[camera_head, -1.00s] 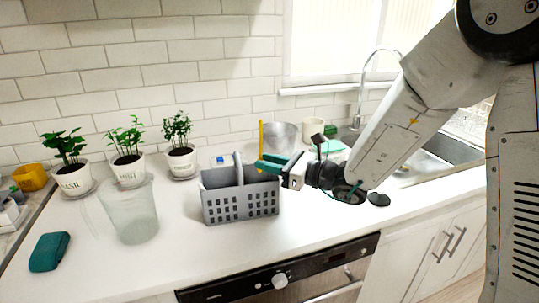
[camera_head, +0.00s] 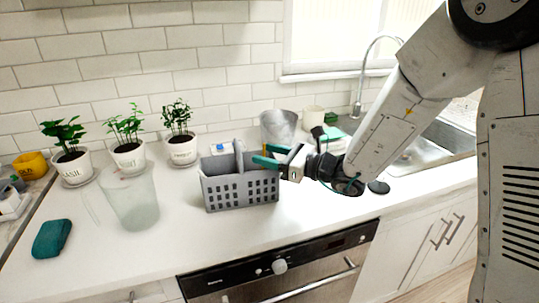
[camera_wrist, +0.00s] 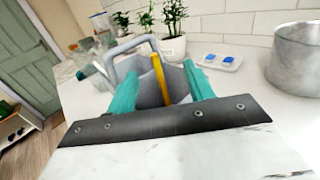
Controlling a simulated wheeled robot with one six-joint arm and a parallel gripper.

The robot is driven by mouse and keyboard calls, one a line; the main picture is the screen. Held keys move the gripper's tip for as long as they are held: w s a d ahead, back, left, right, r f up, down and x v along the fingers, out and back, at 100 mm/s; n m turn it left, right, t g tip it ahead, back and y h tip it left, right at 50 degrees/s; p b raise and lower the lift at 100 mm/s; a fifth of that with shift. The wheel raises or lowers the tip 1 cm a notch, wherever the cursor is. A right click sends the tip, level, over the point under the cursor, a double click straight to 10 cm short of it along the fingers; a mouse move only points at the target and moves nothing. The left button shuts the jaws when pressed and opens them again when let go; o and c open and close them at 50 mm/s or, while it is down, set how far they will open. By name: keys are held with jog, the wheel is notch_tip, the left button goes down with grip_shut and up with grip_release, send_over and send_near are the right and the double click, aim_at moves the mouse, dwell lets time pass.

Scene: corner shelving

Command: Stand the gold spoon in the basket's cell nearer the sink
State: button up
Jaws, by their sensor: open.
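The grey two-cell basket (camera_head: 238,192) with a central handle stands upright on the counter. The gold spoon (camera_head: 264,147) stands in its right-hand cell, the one nearer the sink (camera_head: 428,155). In the wrist view the spoon (camera_wrist: 161,80) rises between my fingers, near the basket's handle (camera_wrist: 130,43), leaning slightly; its lower end is hidden inside the cell. My gripper (camera_head: 264,156) is open over that cell, its teal fingers apart on either side of the spoon. In the wrist view my gripper (camera_wrist: 165,88) shows a gap beside the spoon.
A translucent pitcher (camera_head: 133,203) and several potted herbs (camera_head: 181,150) stand left of the basket. A teal item (camera_head: 52,239) lies at far left. The counter's front is clear.

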jog(key=v, duration=0.7)
jog(key=shift+d, duration=0.35)
jog(key=shift+s, duration=0.15)
jog(key=s+f+n+g+h, duration=0.1)
jog(key=s+n+g+h, duration=0.3)
jog(key=s+n+g, duration=1.15)
jog(key=s+d+r+n+t+h, duration=0.3)
jog(key=s+d+n+t+h, duration=0.1)
jog(key=s+d+h, duration=0.2)
jog(key=s+d+r+n+t+h, duration=0.3)
jog(key=s+d+n+t+h, duration=0.1)
jog(key=s+d, duration=0.4)
jog(key=shift+s+d+r+h, duration=0.3)
jog(key=shift+d+h, duration=0.6)
jog(key=shift+d, duration=0.25)
jog(key=shift+f, duration=0.1)
jog(key=shift+c, duration=0.2)
